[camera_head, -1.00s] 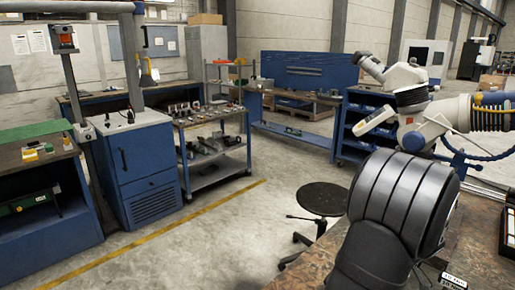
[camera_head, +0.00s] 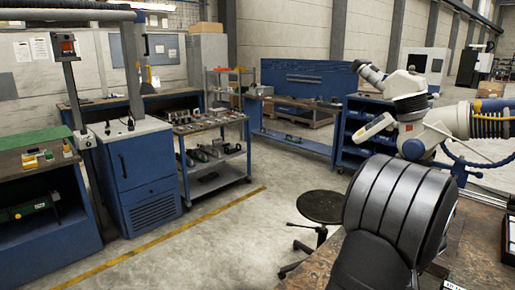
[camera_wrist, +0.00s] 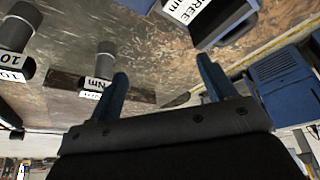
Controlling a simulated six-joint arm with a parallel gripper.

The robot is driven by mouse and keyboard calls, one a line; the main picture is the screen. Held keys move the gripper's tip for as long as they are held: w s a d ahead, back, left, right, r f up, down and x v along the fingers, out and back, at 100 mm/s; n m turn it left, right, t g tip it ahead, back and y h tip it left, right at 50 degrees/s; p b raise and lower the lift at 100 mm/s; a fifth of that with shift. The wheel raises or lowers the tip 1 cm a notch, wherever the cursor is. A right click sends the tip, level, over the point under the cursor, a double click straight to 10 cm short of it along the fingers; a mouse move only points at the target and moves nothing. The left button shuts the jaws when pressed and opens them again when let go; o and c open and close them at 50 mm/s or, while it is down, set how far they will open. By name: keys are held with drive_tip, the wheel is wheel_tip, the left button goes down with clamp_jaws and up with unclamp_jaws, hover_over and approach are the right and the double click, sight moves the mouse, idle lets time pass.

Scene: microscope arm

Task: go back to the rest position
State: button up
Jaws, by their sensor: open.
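My gripper (camera_wrist: 163,82) shows in the wrist view with its two blue fingers wide apart. Nothing is between them. It is over the worn brown tabletop (camera_wrist: 150,30), clear of the labelled items there. How high it is above the table I cannot tell. In the head view the gripper is hidden; a big black ribbed part of my arm fills the lower right.
Grey cylinders (camera_wrist: 104,58) and a dark blue box (camera_wrist: 222,22) with white labels stand on the table. A white microscope (camera_head: 410,88) rises behind my arm in the head view. A black stool (camera_head: 322,206) stands beside the table. Open floor lies left of it.

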drive_tip(key=w+d+f+m+g+h, duration=0.1)
drive_tip(key=w+d+f+m+h, duration=0.1)
drive_tip(key=w+m, duration=0.6)
drive_tip(key=shift+d+f+m+h, duration=0.3)
drive_tip(key=shift+d+m+h, duration=0.3)
drive_tip(key=shift+h, duration=0.1)
idle(0.4)
